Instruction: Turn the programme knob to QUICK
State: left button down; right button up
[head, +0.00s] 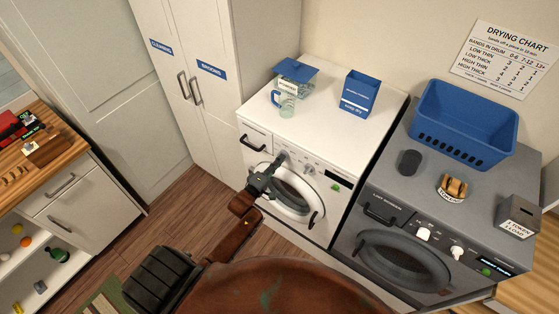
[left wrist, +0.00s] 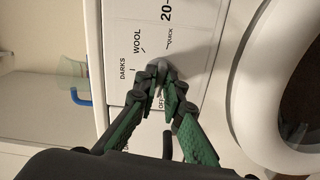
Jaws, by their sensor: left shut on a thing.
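The white washing machine (head: 258,140) stands against the wall, with its round door (head: 300,203) below the control panel. My left gripper (head: 276,166) reaches the left part of that panel. In the left wrist view its green-and-dark fingers (left wrist: 163,82) are shut on the programme knob (left wrist: 159,66), which is mostly hidden between them. Around the knob the panel (left wrist: 122,20) shows the labels DARKS, WOOL, 20-, QUICK and OFF. I cannot tell where the knob points. My right gripper is not in view.
A jug (head: 285,104) and a blue box (head: 359,94) stand on the washer. The grey dryer (head: 400,180) is at right, bearing a blue basket (head: 464,122). A tall cabinet (head: 207,45) is at left. The floor between the cabinet and wooden counter is partly clear.

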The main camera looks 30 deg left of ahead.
pick_arm(q)
jog(key=shift+a+m+b, duration=0.2)
jog(key=shift+m+b, duration=2)
jog(key=shift+m, duration=6.8)
jog(key=shift+a+m+b, duration=0.15)
jog(key=shift+m+b, duration=2.05)
jog(key=shift+m, duration=6.8)
jog(key=c, duration=2)
grip_release()
jog(key=shift+c, duration=0.2)
